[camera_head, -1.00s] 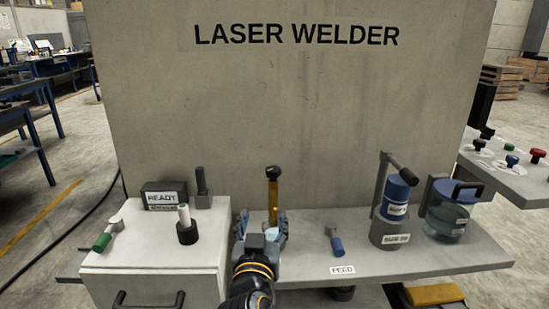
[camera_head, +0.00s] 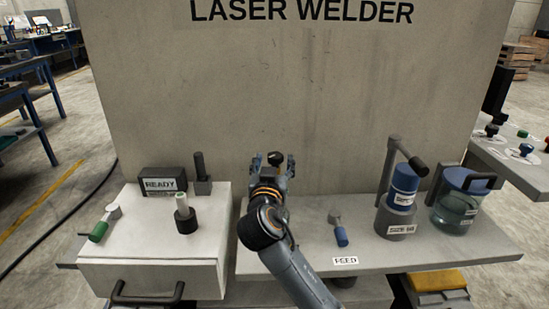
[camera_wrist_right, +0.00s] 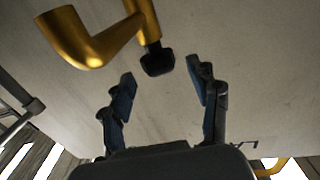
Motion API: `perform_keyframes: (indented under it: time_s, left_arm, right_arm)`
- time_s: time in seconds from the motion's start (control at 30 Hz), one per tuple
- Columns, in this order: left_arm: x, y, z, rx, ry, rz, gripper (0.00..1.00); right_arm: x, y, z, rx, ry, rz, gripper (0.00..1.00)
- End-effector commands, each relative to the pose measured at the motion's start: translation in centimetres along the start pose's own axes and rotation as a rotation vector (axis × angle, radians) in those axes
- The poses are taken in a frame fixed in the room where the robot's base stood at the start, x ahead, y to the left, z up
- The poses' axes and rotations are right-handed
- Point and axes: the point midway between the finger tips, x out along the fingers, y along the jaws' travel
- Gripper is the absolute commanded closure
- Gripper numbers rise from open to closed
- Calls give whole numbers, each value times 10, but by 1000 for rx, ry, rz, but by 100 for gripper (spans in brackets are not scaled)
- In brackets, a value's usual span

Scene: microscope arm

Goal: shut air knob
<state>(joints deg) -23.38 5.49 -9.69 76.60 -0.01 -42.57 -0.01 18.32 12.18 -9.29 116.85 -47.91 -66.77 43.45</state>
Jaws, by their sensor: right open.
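A brass-coloured pipe with a black knob (camera_wrist_right: 157,60) at its end shows in the right wrist view. In the head view, only the dark knob top (camera_head: 275,158) shows between my fingers; my gripper and arm hide the pipe below. I cannot read a label that names it as the air knob. My right gripper (camera_head: 274,163) is open at the knob, with one finger to each side. In the wrist view, the gripper's fingertips (camera_wrist_right: 164,80) are apart and the knob lies just beyond the gap, apparently untouched. My left gripper is not in view.
The LASER WELDER panel (camera_head: 330,100) rises close behind. On the left, a white box (camera_head: 150,245) carries a green-handled lever (camera_head: 99,231). On the right stand a blue-handled lever (camera_head: 341,237), a blue cylinder (camera_head: 404,185) and a glass jar (camera_head: 455,210). The shelf between is mostly clear.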

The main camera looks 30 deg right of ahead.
Motion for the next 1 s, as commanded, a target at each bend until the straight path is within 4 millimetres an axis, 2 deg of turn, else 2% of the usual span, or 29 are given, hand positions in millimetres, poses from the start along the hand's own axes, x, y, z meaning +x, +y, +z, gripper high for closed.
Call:
perform_keyframes:
  time_s: [0.2,0.5,0.77,1.0]
  left_arm:
    - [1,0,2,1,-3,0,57]
    - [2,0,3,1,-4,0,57]
    - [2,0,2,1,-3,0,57]
    - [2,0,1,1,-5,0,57]
  right_arm:
    - [18,0,0,-1,1,-1,39]
    - [20,0,0,0,0,-1,39]
    - [20,0,0,0,0,-1,92]
    - [19,-1,1,0,0,8,94]
